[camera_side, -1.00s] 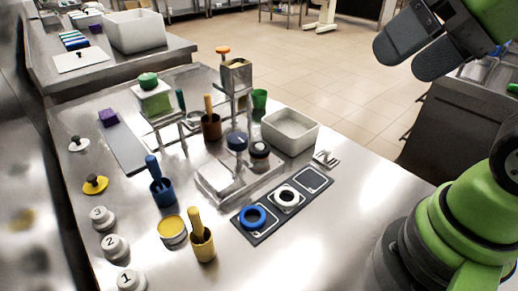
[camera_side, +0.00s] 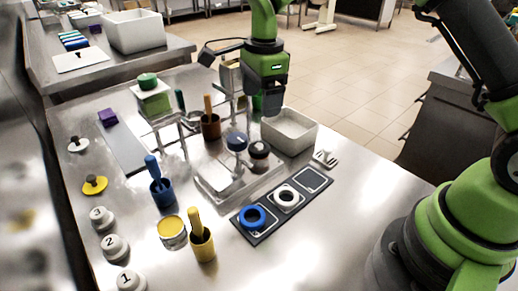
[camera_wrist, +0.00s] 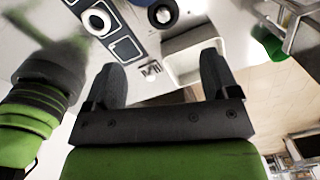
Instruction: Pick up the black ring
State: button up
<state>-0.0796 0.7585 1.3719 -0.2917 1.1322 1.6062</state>
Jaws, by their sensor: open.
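The black ring (camera_side: 259,147) appears as a dark round piece at the right end of the clear stand, beside a blue round piece (camera_side: 237,141). In the wrist view the black ring (camera_wrist: 163,13) shows at the top edge, with a paler middle. My gripper (camera_side: 272,108) hangs above and behind the black ring in the side view, pointing down, apart from it. In the wrist view my gripper (camera_wrist: 164,72) has its two fingers wide apart with nothing between them.
A dark strip (camera_side: 240,226) holds a blue ring (camera_side: 252,217) and a white ring (camera_side: 287,197); its far square is empty. A white bin (camera_side: 303,139) stands right of the stand. A metal tower (camera_side: 229,74) and a brown cup (camera_side: 211,128) stand close by.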

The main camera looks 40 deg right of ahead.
jog(key=m, duration=0.1)
send_over(257, 146)
jog(key=shift+g, duration=0.3)
notch_tip(257, 146, down, 7)
jog(key=shift+s+f, duration=0.1)
jog(key=shift+f, duration=2.9)
jog(key=c, duration=1)
